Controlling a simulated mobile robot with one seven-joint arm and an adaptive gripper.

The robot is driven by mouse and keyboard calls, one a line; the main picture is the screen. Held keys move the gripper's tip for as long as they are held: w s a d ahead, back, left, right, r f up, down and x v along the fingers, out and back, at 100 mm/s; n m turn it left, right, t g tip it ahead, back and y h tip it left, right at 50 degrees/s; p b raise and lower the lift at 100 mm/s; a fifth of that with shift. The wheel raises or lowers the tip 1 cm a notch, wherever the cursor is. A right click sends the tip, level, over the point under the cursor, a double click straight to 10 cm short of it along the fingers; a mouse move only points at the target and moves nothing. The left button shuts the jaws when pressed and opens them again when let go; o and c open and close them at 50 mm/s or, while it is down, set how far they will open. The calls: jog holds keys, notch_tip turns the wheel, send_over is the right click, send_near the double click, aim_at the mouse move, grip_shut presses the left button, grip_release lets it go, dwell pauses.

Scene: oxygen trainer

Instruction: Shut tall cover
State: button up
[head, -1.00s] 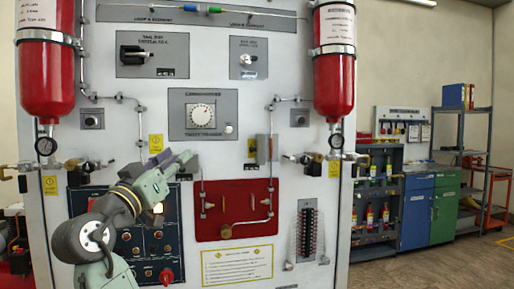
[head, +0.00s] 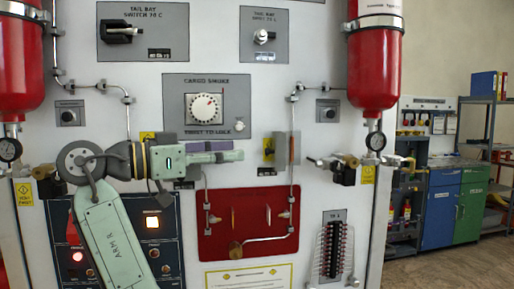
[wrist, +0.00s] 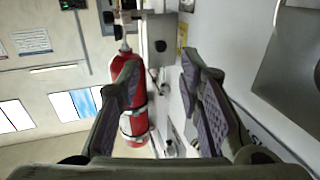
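A tall, narrow grey-brown cover (head: 280,150) stands out from a small grey plate (head: 267,157) at the panel's middle. I take it to be the tall cover; it looks swung out to the right side of its plate. My gripper (head: 238,156) points right in the head view, just left of the plate, with a visible gap between its tips and the cover. In the wrist view my gripper (wrist: 160,100) has its two fingers well apart with nothing held between them. I cannot clearly tell the cover apart in the wrist view.
Red bottles hang at left (head: 20,70) and right (head: 375,65); the right one (wrist: 132,95) shows beyond my fingers in the wrist view. A dial plate (head: 207,107) is above my gripper. A red plate with piping (head: 222,245) is below. A vertical pipe runs close right of the cover.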

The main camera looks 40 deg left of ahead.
aim_at(274, 151)
jog(key=p+x, duration=0.1)
jog(key=x, duration=0.6)
jog(key=shift+p, duration=0.35)
jog(key=shift+c, duration=0.5)
grip_shut()
